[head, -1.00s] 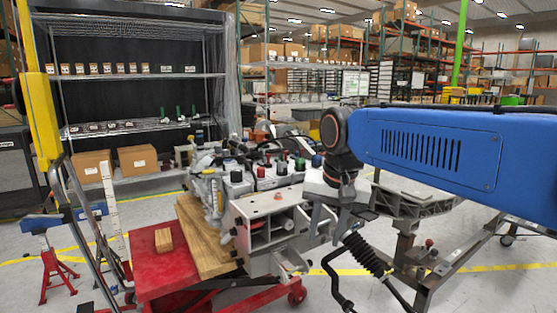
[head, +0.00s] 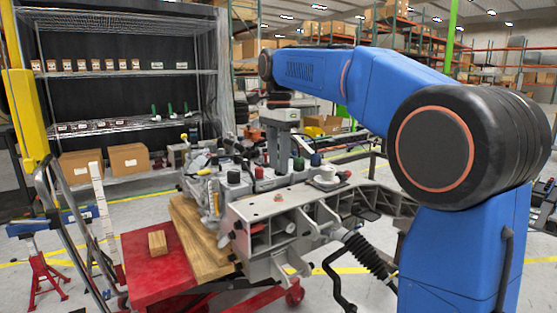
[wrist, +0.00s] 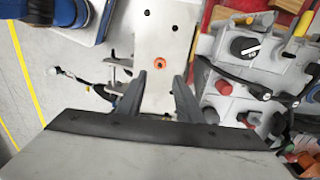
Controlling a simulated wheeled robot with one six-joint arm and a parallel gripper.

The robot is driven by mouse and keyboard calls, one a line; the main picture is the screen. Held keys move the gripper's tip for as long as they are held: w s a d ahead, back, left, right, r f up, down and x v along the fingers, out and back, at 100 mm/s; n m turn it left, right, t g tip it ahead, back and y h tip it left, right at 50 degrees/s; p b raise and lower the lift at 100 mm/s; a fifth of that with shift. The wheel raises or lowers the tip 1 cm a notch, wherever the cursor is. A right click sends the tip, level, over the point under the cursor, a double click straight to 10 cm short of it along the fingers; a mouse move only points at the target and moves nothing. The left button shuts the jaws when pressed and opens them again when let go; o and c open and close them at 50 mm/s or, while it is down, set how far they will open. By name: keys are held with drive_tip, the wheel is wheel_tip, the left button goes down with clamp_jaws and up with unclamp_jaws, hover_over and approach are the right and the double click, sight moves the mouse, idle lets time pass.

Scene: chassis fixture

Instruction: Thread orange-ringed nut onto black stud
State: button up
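A small orange ring with a dark centre, which looks like the orange-ringed nut (wrist: 160,60), lies on a pale grey plate beyond my fingertips in the wrist view. In the head view a small orange spot (head: 278,198) shows on top of the grey chassis (head: 300,206). My gripper (wrist: 159,90) has its two dark fingers apart, with only the plate visible between them. In the head view my gripper (head: 279,166) points down among the coloured caps behind the chassis top. Several dark caps stand there; I cannot tell which is the black stud.
Red, green and blue caps and cables crowd the units behind the chassis; they also show at right in the wrist view (wrist: 225,86). A red cart (head: 150,270) with a wooden block (head: 157,243) stands at left. A black corrugated hose (head: 366,255) hangs at the front.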

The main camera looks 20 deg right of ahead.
hover_over(278, 195)
drive_tip(key=shift+f, duration=2.9)
drive_tip(key=shift+f, duration=0.3)
drive_tip(key=shift+f, duration=0.35)
drive_tip(key=shift+f, duration=0.35)
drive_tip(key=shift+f, duration=0.35)
drive_tip(key=shift+f, duration=0.25)
drive_tip(key=shift+r, duration=0.2)
